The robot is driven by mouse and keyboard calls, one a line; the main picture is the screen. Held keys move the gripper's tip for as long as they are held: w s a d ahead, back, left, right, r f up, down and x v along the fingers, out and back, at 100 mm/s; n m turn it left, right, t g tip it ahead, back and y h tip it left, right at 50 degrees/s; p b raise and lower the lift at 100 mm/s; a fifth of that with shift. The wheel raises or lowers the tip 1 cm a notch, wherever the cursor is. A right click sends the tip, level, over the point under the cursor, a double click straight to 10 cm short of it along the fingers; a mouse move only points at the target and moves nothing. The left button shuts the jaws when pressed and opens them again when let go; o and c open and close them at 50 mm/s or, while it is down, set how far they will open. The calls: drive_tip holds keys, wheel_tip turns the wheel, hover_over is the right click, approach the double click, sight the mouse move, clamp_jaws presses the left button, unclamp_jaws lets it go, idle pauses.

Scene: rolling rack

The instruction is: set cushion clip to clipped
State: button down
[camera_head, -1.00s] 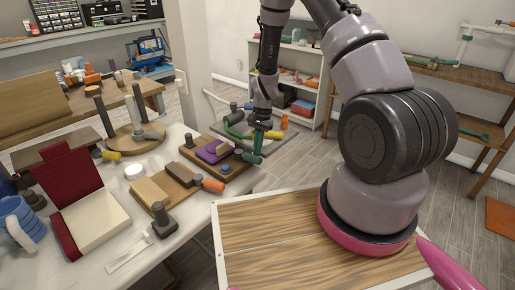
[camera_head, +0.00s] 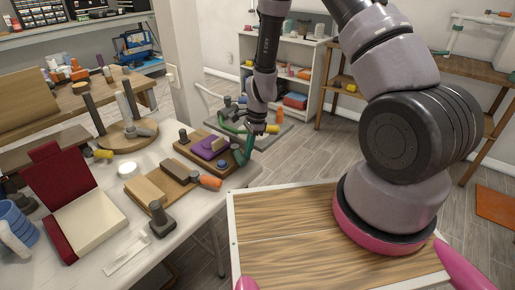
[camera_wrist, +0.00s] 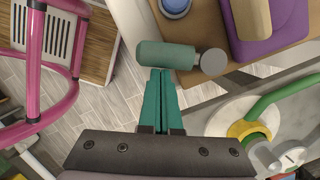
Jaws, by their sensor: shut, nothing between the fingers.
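A brown board (camera_head: 183,152) at the table's right end carries a purple piece (camera_head: 209,146) with a tan bar on it and a blue knob (camera_head: 222,164). In the wrist view the purple piece (camera_wrist: 275,30), tan bar (camera_wrist: 248,15) and blue knob (camera_wrist: 173,8) show at the top. A teal cylinder with a grey end (camera_wrist: 166,54) sticks out past the board's edge. I cannot tell for sure which part is the cushion clip. My gripper (camera_wrist: 160,72) has teal fingers, shut and empty, with tips at the cylinder's near side; contact is unclear.
A second board (camera_head: 180,185) with a tan block and orange handle lies nearer. A red box (camera_head: 62,190) stands at the left. A white disc with a green tube (camera_wrist: 268,103) lies beyond the board.

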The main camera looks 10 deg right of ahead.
drive_tip(key=shift+s+a, duration=0.15)
idle(0.6)
drive_tip(key=d, duration=0.2)
drive_tip(key=w+d+r, duration=0.1)
drive_tip(key=d, duration=0.1)
drive_tip(key=shift+d, duration=0.1)
drive_tip(key=v, duration=1)
drive_tip(key=shift+s, duration=0.15)
